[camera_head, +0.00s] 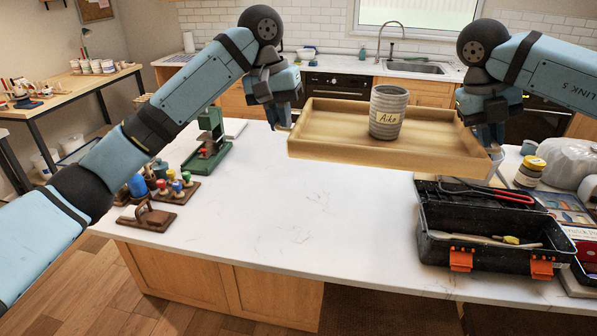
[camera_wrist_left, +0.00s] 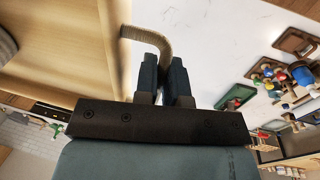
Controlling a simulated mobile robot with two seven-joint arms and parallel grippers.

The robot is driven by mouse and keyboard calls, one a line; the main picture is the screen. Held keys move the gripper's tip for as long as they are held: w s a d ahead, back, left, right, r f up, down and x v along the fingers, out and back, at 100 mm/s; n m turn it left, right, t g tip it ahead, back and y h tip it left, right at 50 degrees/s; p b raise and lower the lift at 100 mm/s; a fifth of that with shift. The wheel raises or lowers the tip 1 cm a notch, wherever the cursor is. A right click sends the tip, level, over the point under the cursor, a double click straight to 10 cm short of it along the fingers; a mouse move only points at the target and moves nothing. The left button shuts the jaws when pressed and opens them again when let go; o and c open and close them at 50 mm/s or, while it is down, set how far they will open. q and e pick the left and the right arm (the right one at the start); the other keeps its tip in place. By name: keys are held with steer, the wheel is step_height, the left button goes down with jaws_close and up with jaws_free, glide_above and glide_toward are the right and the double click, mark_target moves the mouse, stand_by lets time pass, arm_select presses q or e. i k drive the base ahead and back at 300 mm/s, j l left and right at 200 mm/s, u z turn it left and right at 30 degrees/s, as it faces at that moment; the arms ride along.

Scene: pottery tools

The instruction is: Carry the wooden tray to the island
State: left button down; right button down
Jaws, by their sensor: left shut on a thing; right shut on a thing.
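The wooden tray (camera_head: 345,150) is held roughly level between my two grippers, over the far part of the white-topped island (camera_head: 310,205) in the head view. The gap between tray and island is hard to judge.
An open black toolbox (camera_head: 490,240) stands on the island's right, near a yellow-lidded jar (camera_head: 530,171). A green press (camera_head: 209,140) and colourful-knobbed tools (camera_head: 170,184) stand on the left. The island's middle is clear. A sink counter (camera_head: 415,68) lies behind.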

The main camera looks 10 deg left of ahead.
mark_target(286, 226)
steer(key=i+j, duration=0.15)
steer(key=j, duration=0.2)
steer(key=i+j, duration=0.15)
steer(key=j, duration=0.2)
steer(key=i+j, duration=0.15)
steer(key=j, duration=0.2)
